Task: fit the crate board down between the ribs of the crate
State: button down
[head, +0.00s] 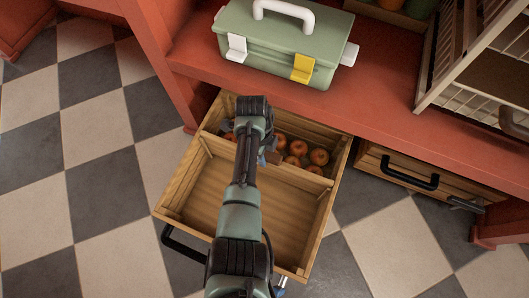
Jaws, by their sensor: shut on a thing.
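The wooden crate (180,187) is an open, drawer-like box with a black handle, pulled out below the red counter. The crate board (308,179) is a light wooden strip lying across the crate, between its two side walls. My gripper (264,157) is over the middle of the board and shut on it. My arm hides part of the board and much of the jaws. I cannot tell how deep the board sits or whether its ends are between the ribs.
Several orange-red round fruits (298,148) lie in the crate's far part; its near part is empty. A green toolbox (280,45) stands on the red counter (380,112). A second wooden drawer (375,163) is at the right. Checkered floor is free at the left.

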jog(key=shift+f+b, duration=1.3)
jog(key=shift+f, duration=0.3)
jog(key=c, duration=0.5)
grip_release()
jog(key=r+p, duration=0.3)
jog(key=r, duration=0.1)
jog(key=a+r+p, duration=0.1)
jog(key=r+p, duration=0.1)
jog(key=r, duration=0.2)
jog(key=r+p, duration=0.3)
jog(key=r, duration=0.2)
jog(key=shift+w+a+p, duration=0.2)
jog(key=shift+w+p, duration=0.1)
